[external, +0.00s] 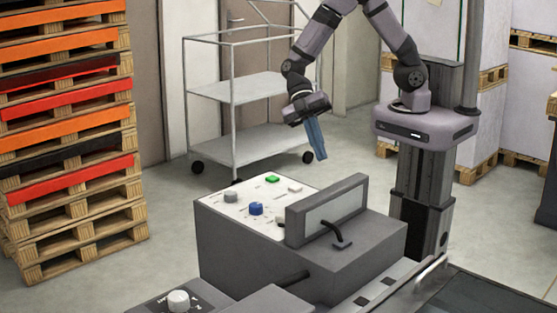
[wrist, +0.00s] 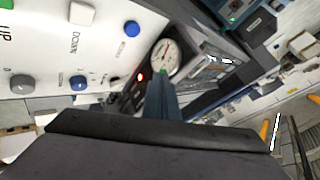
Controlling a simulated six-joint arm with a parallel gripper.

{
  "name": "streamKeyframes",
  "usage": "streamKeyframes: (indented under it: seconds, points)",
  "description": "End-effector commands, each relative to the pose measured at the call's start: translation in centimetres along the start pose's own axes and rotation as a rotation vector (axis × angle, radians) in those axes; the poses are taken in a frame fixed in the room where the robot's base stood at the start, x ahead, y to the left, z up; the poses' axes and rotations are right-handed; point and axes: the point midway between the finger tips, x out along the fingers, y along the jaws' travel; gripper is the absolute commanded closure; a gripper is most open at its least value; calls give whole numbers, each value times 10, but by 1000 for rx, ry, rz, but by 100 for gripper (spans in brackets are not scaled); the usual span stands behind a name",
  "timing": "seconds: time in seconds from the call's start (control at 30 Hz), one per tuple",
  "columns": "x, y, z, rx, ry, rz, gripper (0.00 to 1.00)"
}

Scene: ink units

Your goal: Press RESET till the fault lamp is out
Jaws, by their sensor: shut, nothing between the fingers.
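My gripper (external: 319,155) hangs above and behind the white-topped control panel (external: 240,218), its blue fingers closed together and empty. In the wrist view the fingers (wrist: 160,82) point at the dark face beside a round gauge. A round blue button (wrist: 132,28) sits at the panel's right end with a small label I cannot read clearly. It is apart from the fingers; in the external view it is not visible, likely behind the upright box. A small red lamp (wrist: 140,77) glows on the dark face left of the gauge.
The panel also bears a green button (external: 272,179), a white button (external: 295,187), a grey knob (external: 230,196) and a blue knob (external: 256,208). The upright box (external: 325,212) rises at the panel's right. A wire trolley (external: 240,150) stands behind; pallets (external: 65,130) are stacked left.

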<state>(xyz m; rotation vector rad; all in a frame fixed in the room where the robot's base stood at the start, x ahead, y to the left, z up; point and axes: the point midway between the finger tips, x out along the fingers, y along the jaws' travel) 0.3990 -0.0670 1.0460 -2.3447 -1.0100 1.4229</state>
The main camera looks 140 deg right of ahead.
Motion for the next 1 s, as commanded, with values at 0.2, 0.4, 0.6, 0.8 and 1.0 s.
streamKeyframes:
  seconds: [0.2, 0.4, 0.6, 0.8, 1.0]
  points:
    - [7, 5, 6, 2, -1, 0, 100]
    - [21, 14, 15, 2, -1, -2, 100]
    - [38, 27, 28, 3, 0, -1, 100]
    - [54, 39, 40, 1, 0, 0, 100]
    - [61, 44, 44, 1, 0, 0, 100]
